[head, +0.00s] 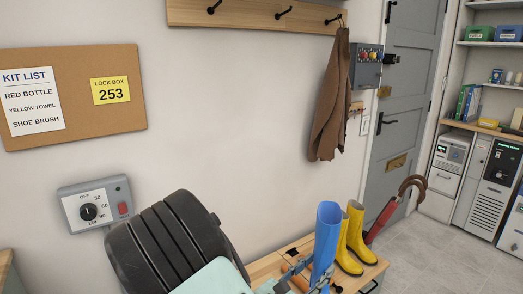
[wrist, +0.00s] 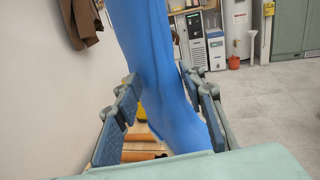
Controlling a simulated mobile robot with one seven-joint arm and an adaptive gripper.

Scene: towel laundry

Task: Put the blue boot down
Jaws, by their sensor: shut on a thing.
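The blue boot (head: 327,238) stands roughly upright over the wooden bench (head: 262,268), just left of the yellow boots (head: 355,236) in the head view. In the wrist view the blue boot (wrist: 150,40) fills the middle, with its foot toward the lower right. My gripper (wrist: 159,78) is shut on the blue boot, one finger on each side of it. In the head view my gripper and arm hide the boot's lower part. I cannot tell whether its sole touches the bench.
A brown cloth (head: 330,100) hangs from the hook rail (head: 240,14) above the bench. A red umbrella (head: 385,215) leans beyond the yellow boots by the grey door (head: 405,110). Orange rolls (wrist: 143,155) lie below the gripper. Open floor (head: 430,265) is at the right.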

